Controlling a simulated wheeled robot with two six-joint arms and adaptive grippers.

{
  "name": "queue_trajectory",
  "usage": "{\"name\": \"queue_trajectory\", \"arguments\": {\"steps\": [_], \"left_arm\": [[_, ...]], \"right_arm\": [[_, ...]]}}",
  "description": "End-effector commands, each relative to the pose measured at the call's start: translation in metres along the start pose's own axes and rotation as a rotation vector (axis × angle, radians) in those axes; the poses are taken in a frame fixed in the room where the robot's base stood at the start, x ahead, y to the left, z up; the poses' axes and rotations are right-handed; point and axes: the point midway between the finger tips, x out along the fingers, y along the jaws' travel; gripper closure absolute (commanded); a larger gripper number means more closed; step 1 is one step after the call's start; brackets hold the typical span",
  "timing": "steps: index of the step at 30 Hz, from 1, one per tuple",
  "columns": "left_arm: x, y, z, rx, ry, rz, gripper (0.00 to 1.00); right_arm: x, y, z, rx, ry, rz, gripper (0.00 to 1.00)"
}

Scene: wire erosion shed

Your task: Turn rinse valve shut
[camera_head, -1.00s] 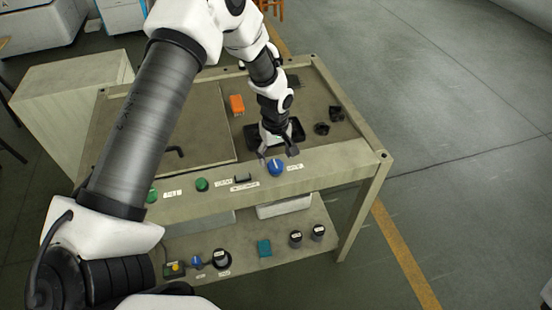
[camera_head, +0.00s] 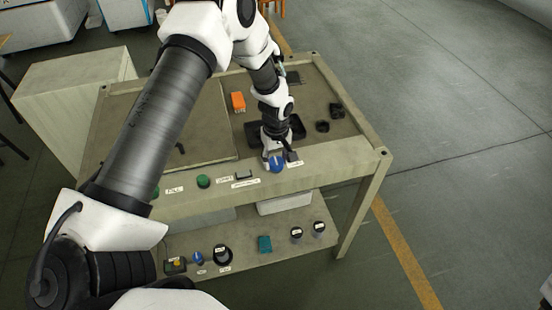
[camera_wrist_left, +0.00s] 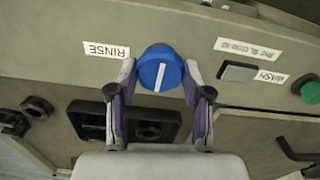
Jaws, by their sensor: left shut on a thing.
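The rinse valve is a round blue knob (camera_wrist_left: 160,70) with a white line across its face, beside a RINSE label (camera_wrist_left: 106,50) in the left wrist view. In the head view the blue knob (camera_head: 277,165) sits on the table's front panel. My left gripper (camera_wrist_left: 161,84) has a finger on each side of the knob and is shut on it. The white line stands nearly upright in the wrist view, tilted slightly. In the head view my left gripper (camera_head: 278,160) partly covers the knob. My right gripper is not in view.
A green button (camera_head: 203,181) and a grey switch (camera_head: 244,174) sit left of the knob on the panel. An orange block (camera_head: 238,101) and black parts (camera_head: 322,127) lie on the tabletop. A lower shelf (camera_head: 240,275) holds more knobs. The floor at right is clear.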

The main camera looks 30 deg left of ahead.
Motion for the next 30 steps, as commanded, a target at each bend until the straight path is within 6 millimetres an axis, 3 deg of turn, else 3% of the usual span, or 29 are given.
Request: {"name": "queue_trajectory", "arguments": {"steps": [11,30], "left_arm": [[0.001,0.0,0.0,0.21,-0.001,-0.001,0.86],[0.001,-0.001,0.001,0.812,-0.003,-0.002,0.86]], "right_arm": [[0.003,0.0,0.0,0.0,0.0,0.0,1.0],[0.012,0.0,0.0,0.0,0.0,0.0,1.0]]}}
